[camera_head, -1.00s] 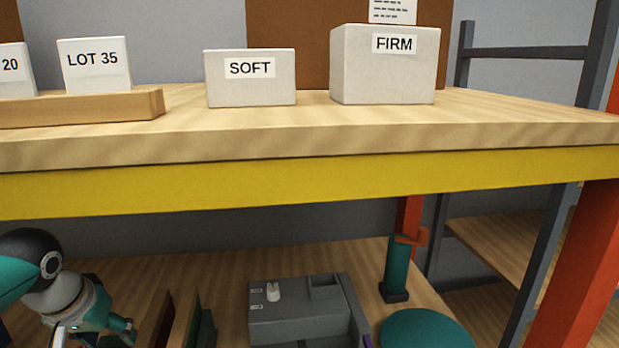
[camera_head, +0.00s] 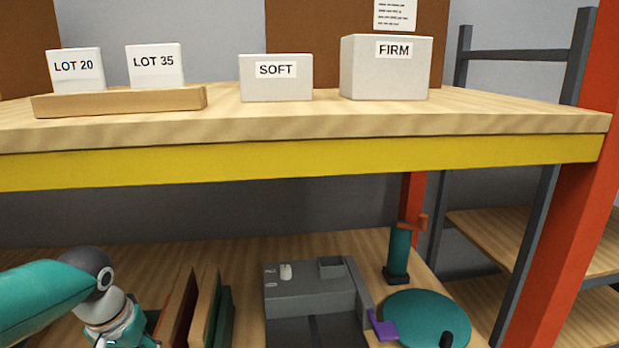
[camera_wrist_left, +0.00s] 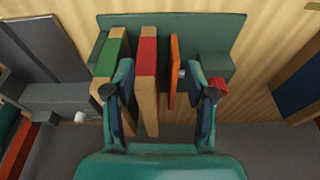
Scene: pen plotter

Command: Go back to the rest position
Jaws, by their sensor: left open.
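My left gripper (camera_wrist_left: 160,80) is open in the left wrist view, with its two dark-tipped fingers spread. No object is held between them. Below them in that view stands a green rack (camera_wrist_left: 215,30) with upright slabs, one with a green face (camera_wrist_left: 108,57), one red (camera_wrist_left: 147,55) and one orange (camera_wrist_left: 174,70). My left arm (camera_head: 45,295) comes in at the lower left of the head view, low in front of the lower shelf. Its gripper end is cut off by the bottom edge there. My right arm is not in view.
A grey machine (camera_head: 310,292) sits on the lower shelf (camera_head: 340,245), beside a purple part (camera_head: 382,328), a teal disc (camera_head: 425,312) and a teal post (camera_head: 399,252). The yellow beam (camera_head: 300,163) and orange upright (camera_head: 565,200) frame the rack. Labelled boxes (camera_head: 385,75) stand above.

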